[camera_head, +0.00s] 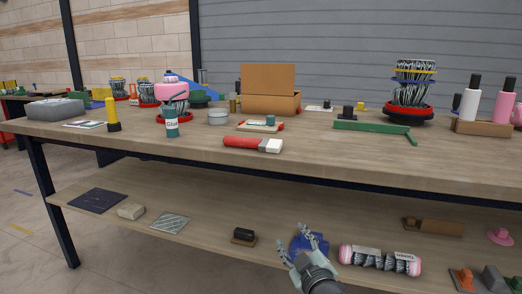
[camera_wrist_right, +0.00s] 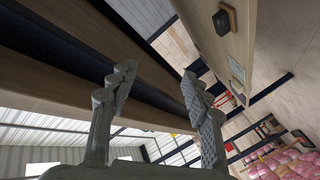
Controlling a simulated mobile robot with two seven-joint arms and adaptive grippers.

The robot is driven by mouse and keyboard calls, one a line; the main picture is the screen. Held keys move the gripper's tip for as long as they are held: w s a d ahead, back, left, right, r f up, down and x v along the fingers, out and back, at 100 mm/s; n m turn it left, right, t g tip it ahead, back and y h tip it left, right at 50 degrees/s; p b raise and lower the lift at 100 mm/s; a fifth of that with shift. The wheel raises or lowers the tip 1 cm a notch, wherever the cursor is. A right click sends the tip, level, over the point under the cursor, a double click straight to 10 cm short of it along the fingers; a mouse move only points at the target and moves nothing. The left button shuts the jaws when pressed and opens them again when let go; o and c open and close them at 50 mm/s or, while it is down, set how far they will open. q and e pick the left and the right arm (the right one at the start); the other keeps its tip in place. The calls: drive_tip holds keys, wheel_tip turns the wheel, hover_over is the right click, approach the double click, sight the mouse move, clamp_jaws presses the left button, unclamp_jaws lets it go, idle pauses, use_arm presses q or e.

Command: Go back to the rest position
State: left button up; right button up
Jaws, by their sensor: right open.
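My right gripper (camera_head: 301,245) is at the bottom of the head view, in front of the lower shelf of the workbench. Its two fingers are spread and nothing is between them. In the right wrist view the fingers of my right gripper (camera_wrist_right: 158,90) also stand apart and empty, with the wooden bench edge (camera_wrist_right: 60,85) beyond them. A blue object (camera_head: 312,241) on the shelf is partly hidden behind the gripper. My left gripper is not in either view.
The workbench (camera_head: 350,160) holds a red roll (camera_head: 240,142), a glue bottle (camera_head: 171,122), a cardboard box (camera_head: 268,80) and a green tool (camera_head: 370,128). On the lower shelf (camera_head: 200,205), a pink-ended roll (camera_head: 380,260) lies just right of my right gripper.

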drive_tip(key=s+d+f+m+g+h, duration=0.25)
drive_tip(key=s+d+f, duration=0.35)
drive_tip(key=s+f, duration=0.3)
drive_tip(key=s+d+f+m+g+h, duration=0.2)
drive_tip(key=s+d+f+m+g, duration=0.15)
drive_tip(key=s+d+f, duration=0.45)
drive_tip(key=s+d+f+m+g, duration=0.1)
drive_tip(key=s+d+f+g, duration=0.1)
drive_tip(key=s+f, duration=0.3)
drive_tip(key=s+d+f+m+g, duration=0.1)
drive_tip(key=s+f+g, duration=0.4)
drive_tip(key=s, duration=0.8)
drive_tip(key=shift+s+d+f, duration=0.2)
drive_tip(key=shift+d+f, duration=0.2)
drive_tip(key=shift+d, duration=0.5)
